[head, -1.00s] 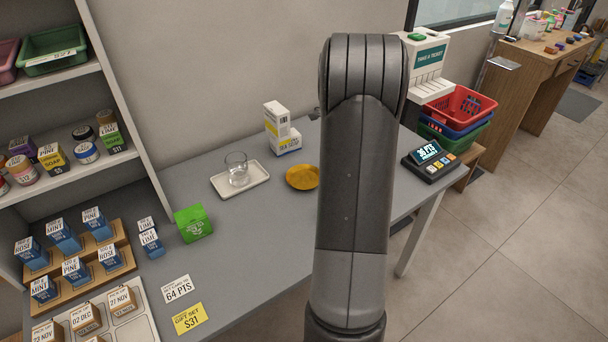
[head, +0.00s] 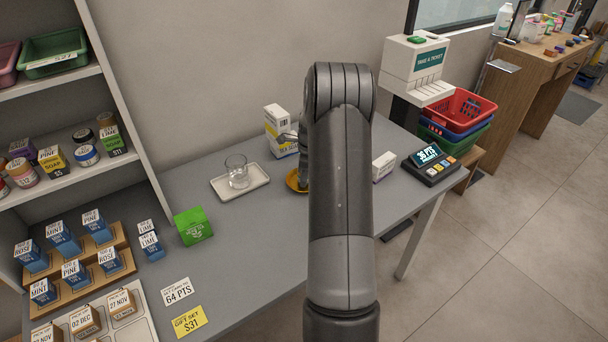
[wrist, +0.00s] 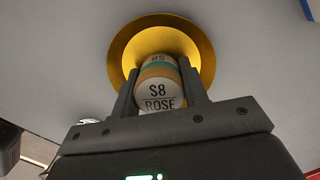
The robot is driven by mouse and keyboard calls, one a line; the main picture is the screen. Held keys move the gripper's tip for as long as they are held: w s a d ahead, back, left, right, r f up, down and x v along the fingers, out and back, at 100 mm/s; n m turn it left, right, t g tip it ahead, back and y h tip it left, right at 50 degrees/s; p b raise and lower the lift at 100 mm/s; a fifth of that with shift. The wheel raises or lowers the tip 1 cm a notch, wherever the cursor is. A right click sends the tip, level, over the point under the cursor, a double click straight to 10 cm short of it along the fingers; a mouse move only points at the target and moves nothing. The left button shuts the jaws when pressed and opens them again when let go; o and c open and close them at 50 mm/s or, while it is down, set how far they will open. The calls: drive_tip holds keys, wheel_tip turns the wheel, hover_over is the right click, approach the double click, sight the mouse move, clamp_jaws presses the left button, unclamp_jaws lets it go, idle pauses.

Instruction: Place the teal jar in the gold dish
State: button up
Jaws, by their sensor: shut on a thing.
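The teal jar (wrist: 158,70) shows in the wrist view with a teal band, a tan band and a white label reading "$8 ROSE". My gripper (wrist: 157,78) is shut on it, with one finger on each side. The gold dish (wrist: 120,48) is a round, shallow plate directly behind the jar, and the jar overlaps its middle. I cannot tell whether the jar touches the dish. In the head view, only the left edge of the gold dish (head: 292,182) shows beside my arm. The jar is hidden there.
A white tray (head: 258,184) with a clear glass (head: 237,172) stands left of the dish. White boxes (head: 277,130) stand behind it. Another white box (head: 383,166) and a card terminal (head: 431,163) are to the right. A green box (head: 193,225) stands at left.

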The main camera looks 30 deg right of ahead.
drive_tip(key=o, duration=1)
